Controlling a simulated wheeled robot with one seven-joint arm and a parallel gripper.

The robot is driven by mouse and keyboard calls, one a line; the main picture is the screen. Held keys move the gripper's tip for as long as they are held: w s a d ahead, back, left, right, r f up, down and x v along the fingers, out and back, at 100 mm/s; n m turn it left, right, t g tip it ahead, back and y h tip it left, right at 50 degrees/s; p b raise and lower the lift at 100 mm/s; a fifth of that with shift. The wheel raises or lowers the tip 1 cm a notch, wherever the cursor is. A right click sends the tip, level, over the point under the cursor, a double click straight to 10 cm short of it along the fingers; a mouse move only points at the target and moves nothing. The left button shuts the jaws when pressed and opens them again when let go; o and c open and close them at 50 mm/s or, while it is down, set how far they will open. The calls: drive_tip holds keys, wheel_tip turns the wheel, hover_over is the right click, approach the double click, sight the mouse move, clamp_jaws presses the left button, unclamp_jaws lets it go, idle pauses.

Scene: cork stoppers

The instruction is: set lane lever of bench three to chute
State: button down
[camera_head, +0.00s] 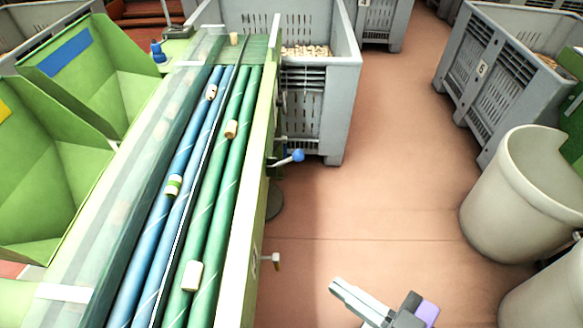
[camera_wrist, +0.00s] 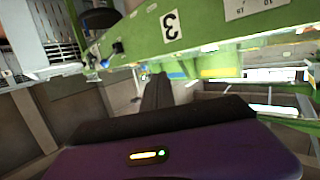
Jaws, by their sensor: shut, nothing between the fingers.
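The bench (camera_head: 238,240) has a long green side rail beside its blue and green rollers. A lever with a blue ball knob (camera_head: 297,156) sticks out to the right from this rail, near the grey crate. A white plate with the number 3 (camera_wrist: 169,25) shows on the green rail in the wrist view, turned over. My gripper (camera_head: 338,288) is at the bottom of the head view, right of the rail and well short of the blue knob. Its fingers are shut and empty, apart from the lever. In the wrist view, the dark fingers (camera_wrist: 157,88) point toward the rail.
A grey crate (camera_head: 345,95) with corks stands at the bench's far end. A small pale knob (camera_head: 275,259) juts from the rail nearer me. Several corks lie on the rollers. Cream bins (camera_head: 490,205) stand at right. The reddish floor (camera_head: 385,200) between is clear.

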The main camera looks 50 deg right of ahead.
drive_tip(key=w+d+f+n+t+h, duration=0.1)
drive_tip(key=w+d+f+n+t, duration=0.2)
drive_tip(key=w+d, duration=0.4)
drive_tip(key=w+d+f+n+t+h, duration=0.2)
drive_tip(key=w+d+f+n+t, duration=0.2)
drive_tip(key=w+d+n, duration=0.4)
drive_tip(key=w, duration=0.4)
drive_tip(key=shift+w+d+f, duration=0.2)
drive_tip(key=shift+w+f, duration=0.05)
drive_tip(key=shift+f, duration=0.15)
